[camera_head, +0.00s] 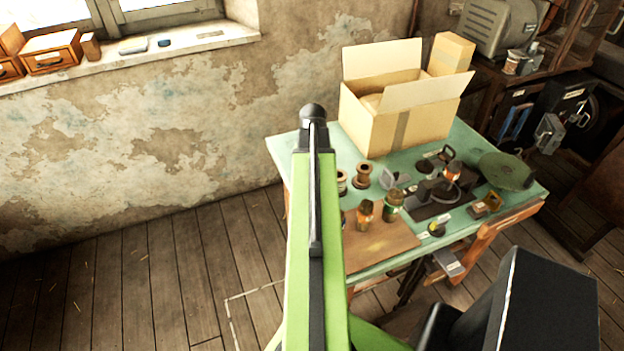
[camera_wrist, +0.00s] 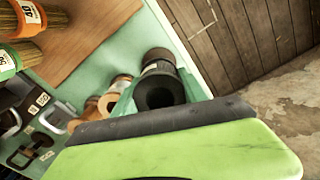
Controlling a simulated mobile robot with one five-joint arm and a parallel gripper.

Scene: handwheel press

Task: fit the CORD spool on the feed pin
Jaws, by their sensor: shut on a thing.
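My gripper (camera_wrist: 158,110) shows in the wrist view as a green jaw with a dark pad, shut on a dark hollow spool (camera_wrist: 160,88). I cannot make out the feed pin for certain; a dark press base (camera_head: 440,195) sits at the right.
An orange-labelled spool (camera_head: 365,211) and a green-labelled one (camera_head: 392,206) stand on a brown board (camera_head: 380,240). A tall open carton (camera_head: 385,125) stands at the back of the green table (camera_head: 283,150).

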